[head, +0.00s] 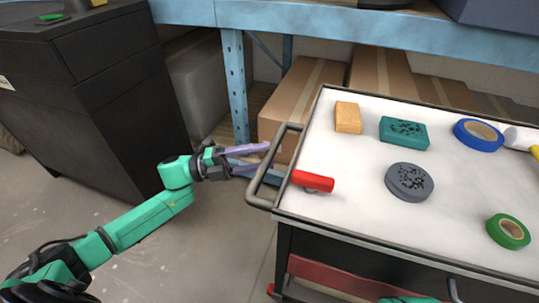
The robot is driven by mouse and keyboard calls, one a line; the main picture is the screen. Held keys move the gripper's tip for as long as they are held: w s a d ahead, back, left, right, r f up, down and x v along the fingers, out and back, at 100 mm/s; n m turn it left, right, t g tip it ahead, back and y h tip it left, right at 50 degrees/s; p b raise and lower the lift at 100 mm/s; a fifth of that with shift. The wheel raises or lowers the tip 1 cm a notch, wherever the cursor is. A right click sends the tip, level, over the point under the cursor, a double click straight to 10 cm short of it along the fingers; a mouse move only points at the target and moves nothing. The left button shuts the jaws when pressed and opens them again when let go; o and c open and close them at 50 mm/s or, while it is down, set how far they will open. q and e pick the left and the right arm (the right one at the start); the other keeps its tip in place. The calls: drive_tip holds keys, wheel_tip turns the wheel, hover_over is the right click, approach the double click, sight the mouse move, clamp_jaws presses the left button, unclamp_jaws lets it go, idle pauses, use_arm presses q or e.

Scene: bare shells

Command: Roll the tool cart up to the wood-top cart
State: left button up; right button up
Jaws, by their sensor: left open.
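The tool cart (345,222) stands at the right, with a pale top tray inside a dark rim and a grey bar handle (262,178) on its left end. My left gripper (271,157) is open at this handle, with its two purple fingers reaching the bar from the left. I cannot tell whether the fingers touch the bar. A small part of my right arm shows at the bottom edge, but its gripper is not in view. I see no cart with a wood top.
The tray holds an orange block (348,117), a teal block (404,132), a grey disc (409,181), a red cylinder (313,181) and tape rolls (508,231). A black cabinet (95,95) stands left. A blue rack (236,85) with cartons (300,98) is behind. Floor (215,245) between is clear.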

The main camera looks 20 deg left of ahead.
use_arm(q)
drive_tip(key=x, duration=0.2)
drive_tip(key=shift+w+d, duration=0.1)
drive_tip(key=shift+d, duration=0.15)
clamp_jaws()
idle(1.2)
